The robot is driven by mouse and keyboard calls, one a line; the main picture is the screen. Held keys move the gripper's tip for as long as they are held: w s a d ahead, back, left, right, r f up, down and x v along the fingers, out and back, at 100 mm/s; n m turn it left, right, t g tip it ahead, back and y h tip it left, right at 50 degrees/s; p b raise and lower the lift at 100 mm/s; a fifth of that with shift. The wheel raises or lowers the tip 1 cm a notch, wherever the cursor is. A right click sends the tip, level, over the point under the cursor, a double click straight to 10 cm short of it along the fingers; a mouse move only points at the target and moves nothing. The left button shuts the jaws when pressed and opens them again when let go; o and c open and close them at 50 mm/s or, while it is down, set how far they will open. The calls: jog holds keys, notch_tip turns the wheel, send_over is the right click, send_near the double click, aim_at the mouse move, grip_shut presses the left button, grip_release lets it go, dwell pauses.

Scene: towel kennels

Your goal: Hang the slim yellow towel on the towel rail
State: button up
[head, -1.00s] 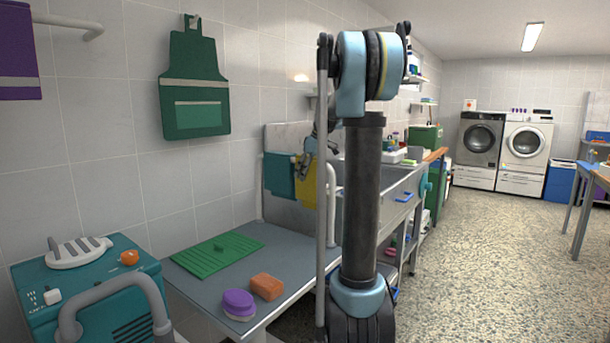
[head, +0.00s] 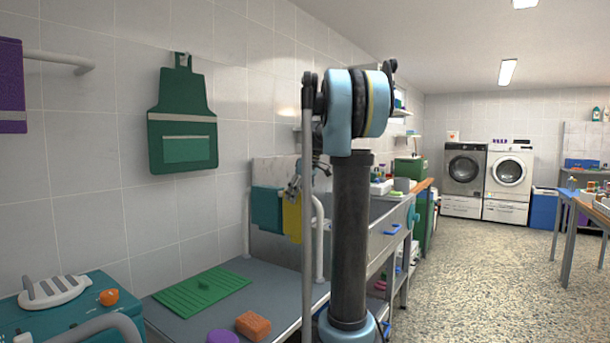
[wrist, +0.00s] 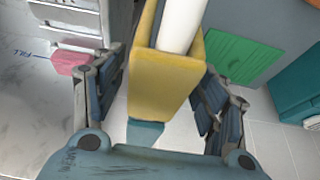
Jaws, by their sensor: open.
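The yellow towel (head: 292,217) hangs beside a teal towel (head: 267,209) by the back panel of the wash table in the head view. In the wrist view the yellow towel (wrist: 166,80) is draped over a white rail (wrist: 182,22), with a fold on each side of it. My gripper (wrist: 160,75) is open, its fingers on either side of the towel with visible gaps. In the head view my gripper (head: 297,185) is small and partly hidden by my arm, right at the towel.
A green ribbed mat (head: 203,291), an orange block (head: 253,326) and a purple object (head: 222,336) lie on the grey table. A green apron (head: 183,130) hangs on the wall. A purple towel (head: 11,85) is near a white wall rail (head: 62,60). Open floor (head: 490,270) lies to the right.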

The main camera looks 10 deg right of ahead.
jog(key=v, duration=1.2)
